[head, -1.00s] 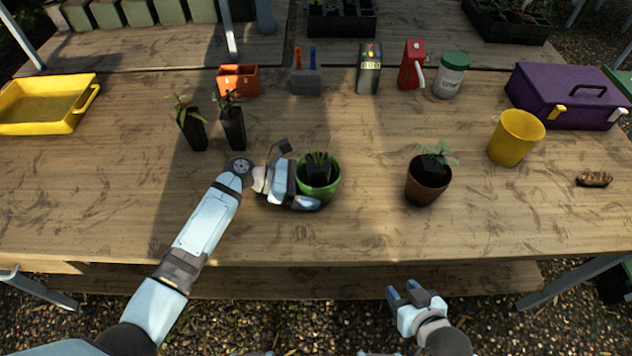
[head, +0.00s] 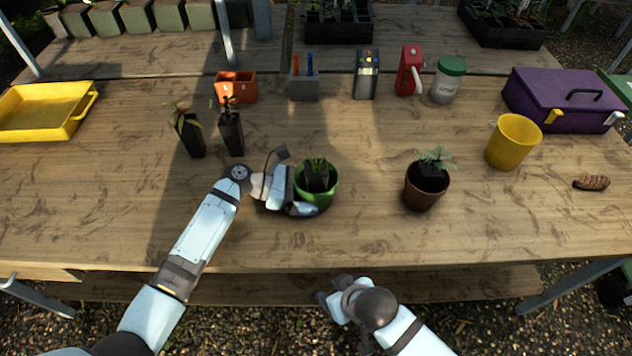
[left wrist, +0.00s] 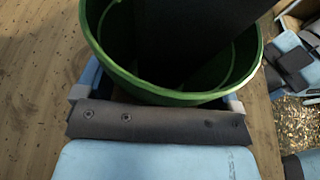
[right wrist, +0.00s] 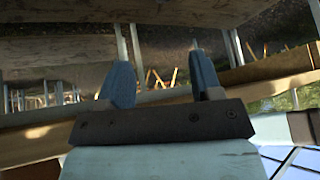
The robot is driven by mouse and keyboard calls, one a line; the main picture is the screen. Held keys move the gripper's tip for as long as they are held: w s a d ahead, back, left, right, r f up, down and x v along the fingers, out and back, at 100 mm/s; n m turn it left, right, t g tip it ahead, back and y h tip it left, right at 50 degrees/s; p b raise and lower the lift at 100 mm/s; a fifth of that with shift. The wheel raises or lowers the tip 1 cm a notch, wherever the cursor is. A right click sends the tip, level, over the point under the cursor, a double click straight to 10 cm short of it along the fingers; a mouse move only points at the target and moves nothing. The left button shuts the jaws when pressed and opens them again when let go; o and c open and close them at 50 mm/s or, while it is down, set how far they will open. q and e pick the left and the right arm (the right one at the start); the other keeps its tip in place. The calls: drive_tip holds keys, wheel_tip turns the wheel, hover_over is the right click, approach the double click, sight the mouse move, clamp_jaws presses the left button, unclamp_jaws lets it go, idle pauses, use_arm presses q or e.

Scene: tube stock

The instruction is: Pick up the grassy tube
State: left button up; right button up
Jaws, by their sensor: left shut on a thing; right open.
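The grassy tube (head: 317,178) is a black tube with short grass-like leaves. It stands inside a green pot (head: 329,195) near the middle of the table. My left gripper (head: 297,184) is shut on the green pot from the left, a finger on either side. In the left wrist view the green pot's rim (left wrist: 180,98) lies between the fingers, with the black tube (left wrist: 195,35) inside; its leaves are out of that view. My right gripper (head: 338,298) is off the table's front edge; its fingers are open and empty in the right wrist view (right wrist: 163,80).
Two black tubes with plants (head: 190,135) (head: 231,133) stand left of the green pot. A brown pot (head: 424,194) with a leafy tube stands to the right, then a yellow pot (head: 512,143). A yellow tray (head: 42,108) and purple box (head: 565,100) flank the table. The front strip is clear.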

drive_tip(key=s+a+m+g, duration=0.2)
drive_tip(key=s+a+g, duration=0.1)
drive_tip(key=a+g, duration=0.5)
wheel_tip(320, 180, up, 28)
drive_tip(key=m+t+h, duration=0.2)
drive_tip(key=m+h, duration=0.1)
drive_tip(key=h, duration=0.1)
hover_over(316, 167)
drive_tip(key=shift+t, duration=0.3)
drive_tip(key=f, duration=0.5)
drive_tip(key=shift+w+f, duration=0.3)
drive_tip(key=shift+w, duration=0.1)
drive_tip(key=shift+s+f, duration=0.25)
drive_tip(key=shift+f, duration=1.15)
drive_tip(key=shift+s+f, duration=0.2)
drive_tip(key=shift+f, duration=1.15)
drive_tip(key=c, duration=0.6)
wheel_tip(316, 167, up, 10)
drive_tip(key=shift+r, duration=0.1)
use_arm(q)
drive_tip(key=o, duration=0.5)
